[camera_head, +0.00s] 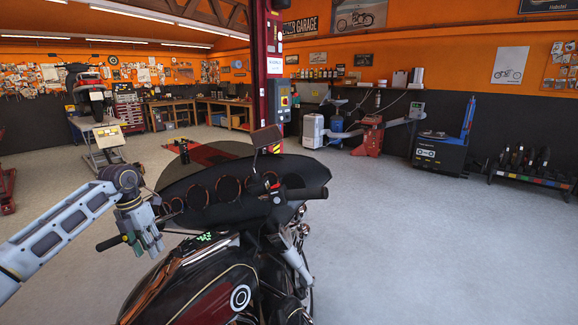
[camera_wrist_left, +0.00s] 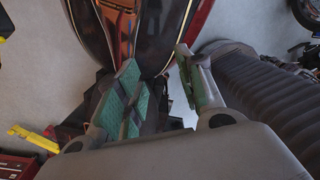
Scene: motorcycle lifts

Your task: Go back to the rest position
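A dark motorcycle with a wide fairing (camera_head: 215,188), round gauges and a black and red tank (camera_head: 200,290) stands right in front of me. My left arm comes in from the left in the head view. My left gripper (camera_head: 150,244) points down beside the motorcycle's left handlebar, near its black grip (camera_head: 109,243). In the left wrist view the gripper's green-padded fingers (camera_wrist_left: 163,92) are spread apart with nothing between them. A ribbed dark cylinder (camera_wrist_left: 262,100) lies close to the right finger; I cannot tell if they touch. My right gripper is not in view.
Bare grey floor (camera_head: 420,245) is open to the right of the motorcycle. A red lift post (camera_head: 267,75) stands behind it. A blue and black machine (camera_head: 440,150) and a tire rack (camera_head: 528,170) line the right wall. Another motorcycle (camera_head: 88,90) sits on a lift at the back left.

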